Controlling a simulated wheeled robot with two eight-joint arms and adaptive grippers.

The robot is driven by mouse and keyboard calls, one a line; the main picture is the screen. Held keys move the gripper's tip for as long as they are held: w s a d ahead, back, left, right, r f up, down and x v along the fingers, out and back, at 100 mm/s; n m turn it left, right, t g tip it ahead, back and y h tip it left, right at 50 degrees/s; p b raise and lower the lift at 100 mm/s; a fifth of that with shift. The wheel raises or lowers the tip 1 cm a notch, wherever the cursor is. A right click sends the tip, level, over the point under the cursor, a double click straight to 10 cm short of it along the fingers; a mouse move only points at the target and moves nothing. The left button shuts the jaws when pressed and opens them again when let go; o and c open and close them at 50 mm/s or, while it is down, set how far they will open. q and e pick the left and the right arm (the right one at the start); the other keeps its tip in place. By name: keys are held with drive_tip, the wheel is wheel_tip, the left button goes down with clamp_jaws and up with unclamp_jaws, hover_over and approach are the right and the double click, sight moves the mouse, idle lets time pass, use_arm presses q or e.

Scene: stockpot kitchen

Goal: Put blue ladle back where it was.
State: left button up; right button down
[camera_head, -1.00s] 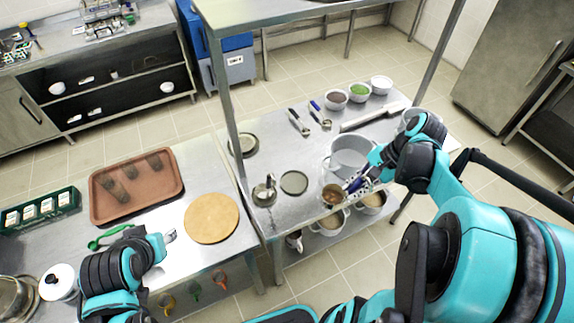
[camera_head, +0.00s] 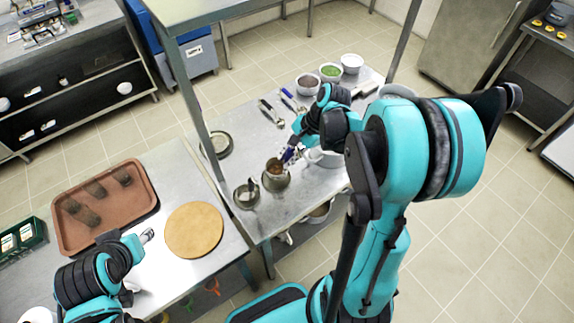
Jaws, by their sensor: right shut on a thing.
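My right gripper (camera_head: 296,148) is shut on the blue ladle (camera_head: 289,155), around its blue handle. The ladle points down and left, with its bowl end at a small round metal vessel (camera_head: 277,182) where brown content shows. I cannot tell whether the bowl is inside the vessel or just above it. My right arm hides much of the large pot (camera_head: 322,158) behind the gripper. My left gripper (camera_head: 147,237) is beside the round wooden board, away from the ladle; its jaws are too small to read.
A small metal pot (camera_head: 246,194) stands left of the ladle. Utensils (camera_head: 271,113), one with a blue handle (camera_head: 288,94), lie further back near bowls (camera_head: 331,72). A shelf post (camera_head: 190,90) rises at the counter's left. A brown tray (camera_head: 105,205) and wooden board (camera_head: 194,230) occupy the left table.

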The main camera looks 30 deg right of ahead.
wheel_tip(320, 180, down, 4)
drive_tip(key=shift+w+f+b, duration=0.1)
drive_tip(key=shift+b, duration=0.35)
drive_tip(key=shift+a, duration=0.1)
drive_tip(key=c, duration=1.5)
unclamp_jaws()
drive_tip(key=shift+f, duration=0.1)
